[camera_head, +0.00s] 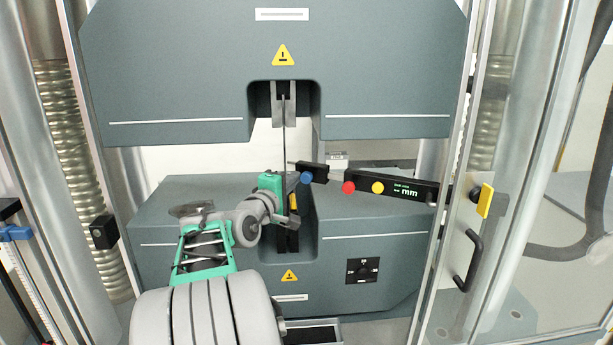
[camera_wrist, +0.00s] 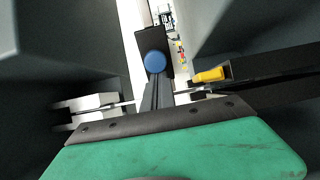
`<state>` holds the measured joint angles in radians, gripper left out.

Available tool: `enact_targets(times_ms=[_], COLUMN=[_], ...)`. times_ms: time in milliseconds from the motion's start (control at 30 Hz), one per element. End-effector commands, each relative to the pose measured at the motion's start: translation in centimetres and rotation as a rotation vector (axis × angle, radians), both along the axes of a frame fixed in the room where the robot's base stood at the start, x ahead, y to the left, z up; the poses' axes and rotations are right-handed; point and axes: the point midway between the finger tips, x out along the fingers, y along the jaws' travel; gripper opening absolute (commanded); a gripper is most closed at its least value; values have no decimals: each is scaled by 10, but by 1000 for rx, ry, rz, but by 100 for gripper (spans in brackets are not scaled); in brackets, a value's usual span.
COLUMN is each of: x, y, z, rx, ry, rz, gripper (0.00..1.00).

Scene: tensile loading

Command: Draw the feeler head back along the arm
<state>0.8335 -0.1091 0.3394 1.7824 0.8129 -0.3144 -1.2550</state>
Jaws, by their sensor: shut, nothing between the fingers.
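The feeler head (camera_head: 318,168) is a small black block with a blue knob (camera_head: 306,177), near the thin upright specimen (camera_head: 284,130). The display arm (camera_head: 400,187) reads "mm" and carries a red knob (camera_head: 348,187) and a yellow knob (camera_head: 377,187). The head stands at the arm's left end. In the wrist view, the blue knob (camera_wrist: 155,62) sits on the black head (camera_wrist: 153,40), just beyond the tips of my gripper (camera_wrist: 155,78). My gripper is shut and empty. Whether its tips touch the knob is unclear. A yellow knob (camera_wrist: 210,74) is to the right.
The upper crosshead (camera_head: 200,70) hangs above, with grip jaws (camera_head: 285,110) around the specimen's top. The lower block (camera_head: 180,260) lies close below and around my gripper. A clear door (camera_head: 530,180) with a black handle (camera_head: 468,260) stands at the right.

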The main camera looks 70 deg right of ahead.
Motion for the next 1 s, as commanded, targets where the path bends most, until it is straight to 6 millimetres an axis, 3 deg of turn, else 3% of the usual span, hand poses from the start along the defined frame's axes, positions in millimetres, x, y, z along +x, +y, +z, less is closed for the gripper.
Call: enact_targets(times_ms=[1000], x=[-27], y=[1], z=[0], rx=[1], ry=[0], rz=[-2], gripper=[0])
